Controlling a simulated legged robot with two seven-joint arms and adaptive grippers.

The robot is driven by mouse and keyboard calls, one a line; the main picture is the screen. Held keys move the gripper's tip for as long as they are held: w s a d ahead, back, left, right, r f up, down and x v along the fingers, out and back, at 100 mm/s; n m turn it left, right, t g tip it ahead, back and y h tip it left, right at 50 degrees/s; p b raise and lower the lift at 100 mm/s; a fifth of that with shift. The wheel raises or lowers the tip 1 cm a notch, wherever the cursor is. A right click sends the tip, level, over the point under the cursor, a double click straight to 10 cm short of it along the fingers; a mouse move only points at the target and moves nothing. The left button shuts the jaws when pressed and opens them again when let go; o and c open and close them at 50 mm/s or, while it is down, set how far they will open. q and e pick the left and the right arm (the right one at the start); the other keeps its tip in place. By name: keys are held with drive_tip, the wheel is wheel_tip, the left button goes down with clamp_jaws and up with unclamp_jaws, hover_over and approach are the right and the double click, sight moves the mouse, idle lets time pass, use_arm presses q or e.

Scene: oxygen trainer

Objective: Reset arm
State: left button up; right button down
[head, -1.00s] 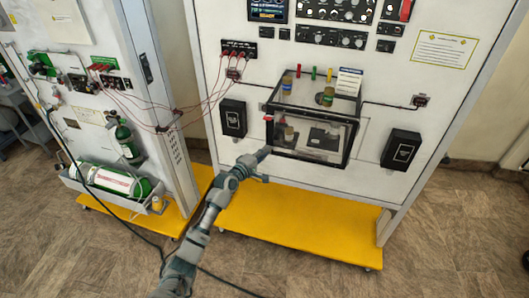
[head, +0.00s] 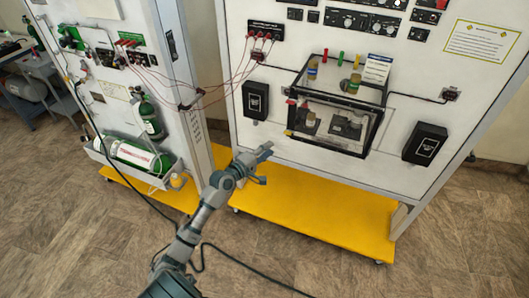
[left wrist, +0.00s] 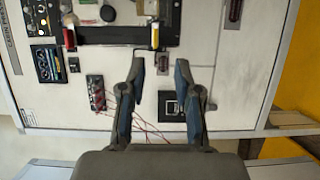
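My left arm comes in from the bottom of the head view, and its gripper (head: 265,164) is held below and left of a clear, black-framed box (head: 378,97) on the white panel. The gripper appears apart from the box, above the yellow base. In the left wrist view the two fingers (left wrist: 160,66) are spread with nothing between them, pointing at the panel. Part of the box's dark frame (left wrist: 112,36) shows beyond the fingertips there. My right gripper is in neither view.
A black wall box (head: 255,101) is left of the clear box and another (head: 425,144) right of it. A yellow wheeled base (head: 310,214) juts out below. Red wires (head: 215,88) run to a left panel with green cylinders (head: 149,118). Open floor lies in front.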

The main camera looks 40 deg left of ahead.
use_arm(q)
drive_tip(key=shift+s, duration=0.8)
wheel_tip(320, 180, down, 26)
drive_tip(key=s+a+r+m+g+y, duration=0.1)
drive_tip(key=s+m+g+y, duration=0.1)
drive_tip(key=s+g+y, duration=0.15)
drive_tip(key=s+d+f+m+g, duration=0.15)
drive_tip(key=s+f, duration=0.25)
drive_tip(key=f, duration=0.6)
drive_tip(key=s+d+f+m+g, duration=0.1)
drive_tip(key=s+f+m+g, duration=0.15)
drive_tip(key=s+f, duration=0.45)
drive_tip(key=s+d+f+m+g+b, duration=0.1)
drive_tip(key=s+d+f+m+g, duration=0.25)
drive_tip(key=s+f, duration=0.6)
drive_tip(key=s+d+f+m+g+b, duration=0.1)
drive_tip(key=s+d+f+m+g, duration=0.3)
drive_tip(key=s+f, duration=0.6)
drive_tip(key=s+d+f+m, duration=0.2)
drive_tip(key=s+d+f, duration=0.1)
drive_tip(key=s, duration=0.6)
drive_tip(key=s+d+f+m+g, duration=0.1)
drive_tip(key=s+d+f+m, duration=0.2)
drive_tip(key=s+d, duration=0.3)
drive_tip(key=s+f, duration=0.1)
drive_tip(key=s, duration=0.2)
drive_tip(key=shift+s+g+h, duration=0.15)
drive_tip(key=shift+g+h, duration=0.15)
drive_tip(key=shift+h, duration=0.05)
